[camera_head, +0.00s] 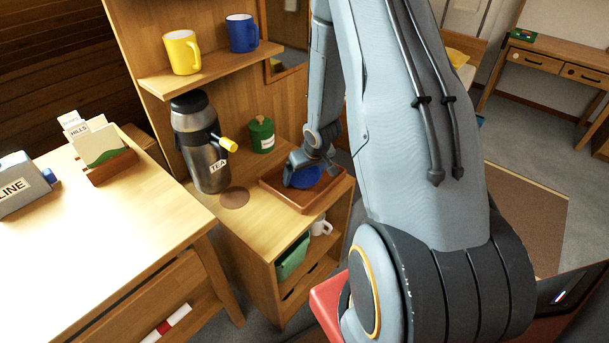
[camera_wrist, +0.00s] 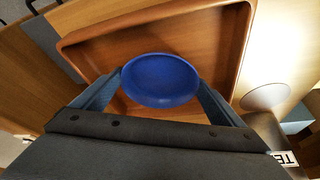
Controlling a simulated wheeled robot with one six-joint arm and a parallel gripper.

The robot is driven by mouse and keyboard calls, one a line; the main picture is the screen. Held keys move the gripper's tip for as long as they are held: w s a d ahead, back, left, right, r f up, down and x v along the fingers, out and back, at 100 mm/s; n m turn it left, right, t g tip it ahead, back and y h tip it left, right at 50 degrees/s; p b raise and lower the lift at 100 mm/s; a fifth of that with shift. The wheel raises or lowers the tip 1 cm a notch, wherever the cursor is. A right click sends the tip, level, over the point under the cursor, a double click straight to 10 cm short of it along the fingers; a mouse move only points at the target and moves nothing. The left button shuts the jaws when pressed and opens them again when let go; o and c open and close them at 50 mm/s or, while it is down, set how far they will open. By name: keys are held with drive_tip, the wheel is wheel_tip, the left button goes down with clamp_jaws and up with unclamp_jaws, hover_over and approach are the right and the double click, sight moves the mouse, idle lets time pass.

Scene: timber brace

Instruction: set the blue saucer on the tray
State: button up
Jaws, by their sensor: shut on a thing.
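The blue saucer (camera_wrist: 161,80) is between the fingers of my gripper (camera_wrist: 160,92) in the wrist view. My gripper is shut on its edges. The saucer lies within the outline of the brown wooden tray (camera_wrist: 231,50); I cannot tell whether it touches the tray floor. In the head view the tray (camera_head: 297,207) sits on the cabinet's counter. My gripper (camera_head: 304,176) is over it, and the saucer (camera_head: 309,178) shows partly behind the fingers.
A steel TEA flask (camera_head: 203,150) with a yellow tap stands left of the tray, beside a round brown mat (camera_head: 234,197). A green canister (camera_head: 262,135) stands behind. A shelf above holds a yellow mug (camera_head: 181,52) and a blue mug (camera_head: 242,33).

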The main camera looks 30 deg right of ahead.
drive_tip(key=shift+f, duration=0.2)
drive_tip(key=o, duration=0.8)
drive_tip(key=shift+o, duration=0.2)
drive_tip(key=shift+r, duration=0.15)
drive_tip(key=s+a+r+p, duration=0.1)
drive_tip(key=s+a+r, duration=0.15)
drive_tip(key=r, duration=0.35)
drive_tip(key=s+a+r+g+h+p, duration=0.1)
drive_tip(key=s+r, duration=0.3)
drive_tip(key=r, duration=0.2)
drive_tip(key=s+a+r+p, duration=0.1)
drive_tip(key=s+a+r, duration=0.15)
drive_tip(key=r, duration=0.45)
drive_tip(key=s+a+r+g, duration=0.1)
drive_tip(key=s+a+r, duration=0.2)
drive_tip(key=s+a, duration=0.2)
drive_tip(key=s+a+r+g+y, duration=0.1)
drive_tip(key=s+a+r+g, duration=0.1)
drive_tip(key=s+a, duration=0.4)
drive_tip(key=shift+s+r+n, duration=0.3)
drive_tip(key=shift+s+r, duration=0.6)
drive_tip(key=shift+s, duration=0.15)
